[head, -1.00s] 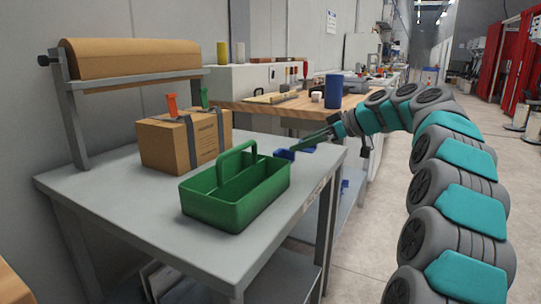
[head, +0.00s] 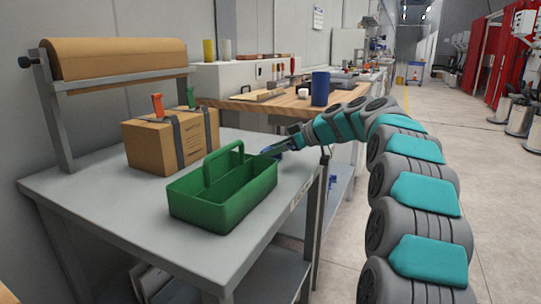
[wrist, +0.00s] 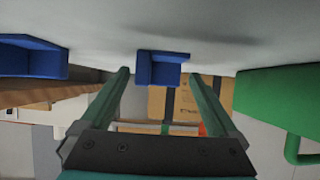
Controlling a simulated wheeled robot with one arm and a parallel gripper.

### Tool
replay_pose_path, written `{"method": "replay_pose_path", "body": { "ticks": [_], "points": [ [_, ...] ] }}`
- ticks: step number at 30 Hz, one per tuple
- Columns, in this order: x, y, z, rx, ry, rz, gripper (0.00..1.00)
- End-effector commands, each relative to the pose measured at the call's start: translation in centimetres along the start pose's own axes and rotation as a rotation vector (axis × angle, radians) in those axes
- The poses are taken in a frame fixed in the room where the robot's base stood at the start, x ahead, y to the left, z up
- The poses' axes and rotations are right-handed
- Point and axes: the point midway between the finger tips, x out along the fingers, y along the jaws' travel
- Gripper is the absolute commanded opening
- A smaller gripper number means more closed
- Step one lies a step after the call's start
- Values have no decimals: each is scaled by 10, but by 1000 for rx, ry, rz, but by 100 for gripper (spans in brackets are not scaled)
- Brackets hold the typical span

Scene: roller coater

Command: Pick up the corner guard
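A small blue corner guard (wrist: 163,70) shows in the wrist view, just beyond and between my fingertips, and apart from both fingers. A second blue piece (wrist: 33,57) lies to the left in the wrist view. My gripper (wrist: 158,75) is open and empty, its two fingers wide apart. In the head view my gripper (head: 268,151) is low over the grey table (head: 110,215), just right of the green tote (head: 222,195). There the blue pieces are small and mostly hidden by the gripper.
The green tote with its upright handle stands close to my gripper. A strapped cardboard box (head: 160,148) with orange and green handles on top sits behind the tote. A paper roll (head: 115,58) hangs on a rack at the back left.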

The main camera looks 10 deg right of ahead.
Motion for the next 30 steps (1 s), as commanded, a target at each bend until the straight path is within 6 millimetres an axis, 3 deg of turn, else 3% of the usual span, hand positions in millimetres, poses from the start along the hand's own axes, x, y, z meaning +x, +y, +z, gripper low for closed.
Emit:
{"method": "replay_pose_path", "body": {
  "ticks": [2, 22, 30],
  "points": [
    [0, 0, 0, 0, 0, 0, 85],
    [0, 0, 0, 0, 0, 0, 10],
    [0, 0, -1, 0, 0, 0, 9]
  ]
}}
